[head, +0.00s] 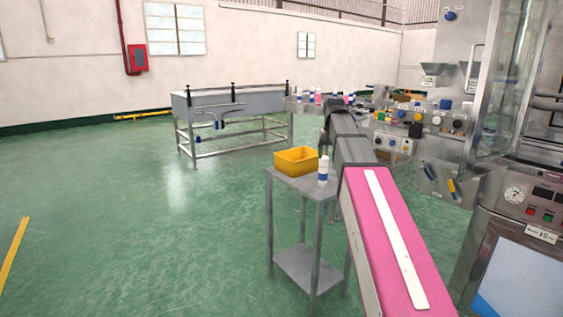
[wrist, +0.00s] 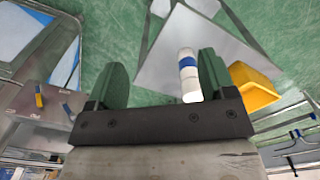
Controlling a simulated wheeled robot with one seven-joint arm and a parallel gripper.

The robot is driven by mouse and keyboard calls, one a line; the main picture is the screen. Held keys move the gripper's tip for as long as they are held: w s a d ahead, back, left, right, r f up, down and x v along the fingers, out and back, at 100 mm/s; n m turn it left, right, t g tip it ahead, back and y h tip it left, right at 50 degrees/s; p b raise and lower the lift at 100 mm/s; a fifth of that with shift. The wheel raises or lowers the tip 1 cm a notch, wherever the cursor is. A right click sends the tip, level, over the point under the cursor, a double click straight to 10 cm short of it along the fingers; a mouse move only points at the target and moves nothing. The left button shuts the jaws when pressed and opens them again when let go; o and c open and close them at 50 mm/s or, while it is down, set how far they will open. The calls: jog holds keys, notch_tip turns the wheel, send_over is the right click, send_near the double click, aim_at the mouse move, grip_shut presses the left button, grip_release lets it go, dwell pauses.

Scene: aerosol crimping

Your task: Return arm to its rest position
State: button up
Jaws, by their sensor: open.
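My gripper (wrist: 161,68) shows only in the wrist view, with its two dark green fingers wide apart. A white can with a blue band (wrist: 188,75) appears between the fingers in that view, close to the right finger; I cannot tell how far below them it is. In the head view the same can (head: 323,170) stands upright on a small grey metal table (head: 318,186), with no gripper around it. My arm's overall pose is not shown in the head view.
A yellow bin (head: 296,160) sits beside the can. A pink conveyor (head: 375,225) with a white strip runs just right of the table. Machinery with a gauge panel (head: 520,205) stands at the right. Green floor to the left is open, with a metal bench (head: 230,105) behind.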

jog(key=s+f+n, duration=0.1)
jog(key=s+f, duration=0.6)
jog(key=f, duration=0.6)
jog(key=s+f+n, duration=0.1)
jog(key=s+f, duration=0.6)
jog(key=f, duration=0.6)
jog(key=s+f+n, duration=0.1)
jog(key=s+f, duration=0.6)
jog(key=f, duration=0.7)
